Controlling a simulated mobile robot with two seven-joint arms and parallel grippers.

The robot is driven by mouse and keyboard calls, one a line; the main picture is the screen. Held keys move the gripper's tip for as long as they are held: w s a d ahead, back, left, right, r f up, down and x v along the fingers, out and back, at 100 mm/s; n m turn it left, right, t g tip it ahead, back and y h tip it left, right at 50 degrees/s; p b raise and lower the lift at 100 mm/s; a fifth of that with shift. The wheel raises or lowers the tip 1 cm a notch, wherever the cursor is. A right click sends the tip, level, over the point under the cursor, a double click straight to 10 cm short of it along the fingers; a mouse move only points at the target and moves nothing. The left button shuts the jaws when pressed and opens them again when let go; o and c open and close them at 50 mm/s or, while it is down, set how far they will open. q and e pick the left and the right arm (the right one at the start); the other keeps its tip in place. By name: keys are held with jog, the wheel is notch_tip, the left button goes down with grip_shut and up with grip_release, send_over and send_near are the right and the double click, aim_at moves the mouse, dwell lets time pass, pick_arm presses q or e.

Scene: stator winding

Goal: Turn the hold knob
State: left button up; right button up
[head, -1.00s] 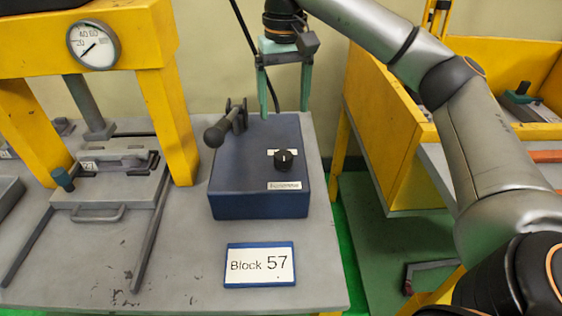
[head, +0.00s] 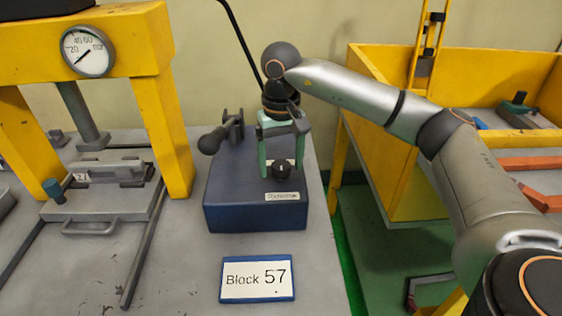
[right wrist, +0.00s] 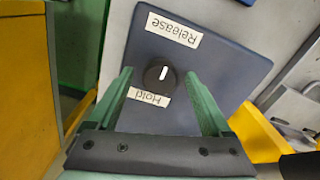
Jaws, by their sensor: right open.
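The hold knob (head: 281,171) is a small black round knob with a white pointer line on top of the blue control box (head: 250,217). In the right wrist view the knob (right wrist: 158,74) sits beside a "Hold" label (right wrist: 149,97), with a "Release" label (right wrist: 174,29) farther off. My right gripper (head: 281,174) is open, pointing down at the box, its green fingers on either side of the knob in the head view. In the right wrist view the fingertips (right wrist: 160,78) are spread wide and apart from the knob. My left gripper is not in view.
A black-handled lever (head: 222,134) stands at the box's back left. A yellow press (head: 165,120) with a gauge (head: 87,51) is on the left. A "Block 57" sign (head: 257,279) lies in front. A yellow bin (head: 400,165) stands to the right.

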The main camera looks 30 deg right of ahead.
grip_shut()
dwell(0.7)
